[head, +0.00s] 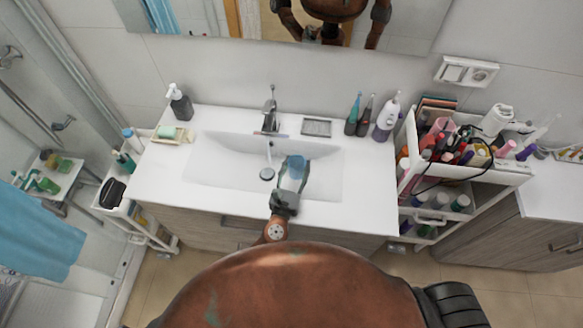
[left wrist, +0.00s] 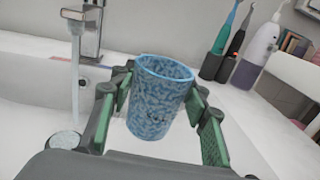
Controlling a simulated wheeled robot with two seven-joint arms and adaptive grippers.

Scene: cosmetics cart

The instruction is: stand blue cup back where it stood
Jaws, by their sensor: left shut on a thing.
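The blue cup (left wrist: 160,98) is speckled blue and upright with a slight tilt in the left wrist view. It also shows in the head view (head: 295,165), over the sink basin. My left gripper (head: 293,172) is shut on the cup, with its green-padded fingers on either side of it in the left wrist view (left wrist: 160,100). The cup is held over the white basin (head: 215,160), to the right of the running water. The inside of the cup is mostly hidden. My right gripper is not in view.
The tap (head: 270,110) stands behind the basin with water running. Toothbrushes (head: 353,112) and a white and purple dispenser (head: 387,117) stand at the counter's back right. A soap dispenser (head: 179,102) is at the left. The counter's front right (head: 367,200) is clear. A full cart (head: 470,175) stands right.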

